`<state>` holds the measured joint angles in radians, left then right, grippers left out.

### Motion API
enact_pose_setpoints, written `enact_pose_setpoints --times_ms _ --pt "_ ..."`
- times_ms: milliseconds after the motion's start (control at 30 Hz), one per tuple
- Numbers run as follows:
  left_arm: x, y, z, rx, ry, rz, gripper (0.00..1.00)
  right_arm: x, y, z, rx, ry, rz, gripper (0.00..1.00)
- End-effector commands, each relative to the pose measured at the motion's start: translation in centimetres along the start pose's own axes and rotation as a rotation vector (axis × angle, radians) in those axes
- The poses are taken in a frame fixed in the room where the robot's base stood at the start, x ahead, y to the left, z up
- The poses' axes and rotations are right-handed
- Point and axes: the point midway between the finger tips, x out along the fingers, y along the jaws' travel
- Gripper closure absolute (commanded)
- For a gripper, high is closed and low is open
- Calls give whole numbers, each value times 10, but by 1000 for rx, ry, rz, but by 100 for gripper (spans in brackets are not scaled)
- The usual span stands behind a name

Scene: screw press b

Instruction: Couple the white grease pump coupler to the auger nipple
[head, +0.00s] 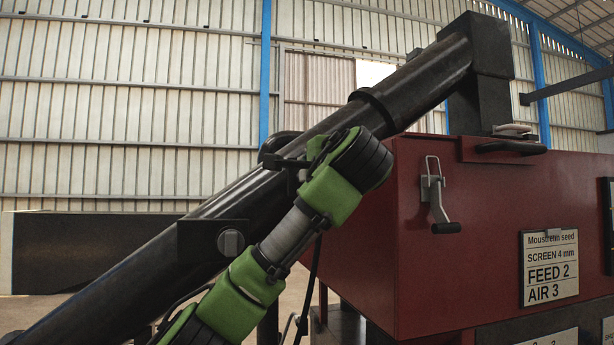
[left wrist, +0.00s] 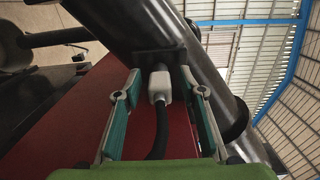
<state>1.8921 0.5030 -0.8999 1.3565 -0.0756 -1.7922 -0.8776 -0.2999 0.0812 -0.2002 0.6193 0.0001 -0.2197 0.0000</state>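The white grease pump coupler (left wrist: 160,86) shows in the left wrist view, with its black hose (left wrist: 158,135) running down from it. Its far end meets a small dark stub on the black auger tube (left wrist: 135,25); whether it is seated on the nipple I cannot tell, as the nipple is not clearly visible. My left gripper (left wrist: 161,74) is open, its teal fingers on either side of the coupler with gaps to both. In the head view the auger tube (head: 240,205) slopes up to the right, and my left arm hides the coupler. My right gripper is not in view.
A red machine housing (head: 480,220) with a latch (head: 437,195) and a label plate (head: 549,267) stands at the right, close to my left wrist. A dark hose (head: 314,275) hangs below my wrist. A corrugated wall is behind.

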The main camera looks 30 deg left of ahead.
Motion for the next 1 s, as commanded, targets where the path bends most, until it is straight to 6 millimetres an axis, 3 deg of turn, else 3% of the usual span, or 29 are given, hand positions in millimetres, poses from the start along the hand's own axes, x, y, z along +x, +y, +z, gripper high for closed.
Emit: enact_pose_setpoints --times_ms 167,400,567,833,1000 --pt "-13 -1 -2 1 3 -3 63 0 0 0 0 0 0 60" --pt "-64 -1 -2 -1 6 -4 63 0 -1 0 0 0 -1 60" --pt "-80 -5 -9 0 22 -21 63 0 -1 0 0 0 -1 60" --pt "-91 2 -2 0 5 4 63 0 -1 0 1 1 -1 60" --pt "-113 0 -1 -1 2 -2 63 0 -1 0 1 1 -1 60"
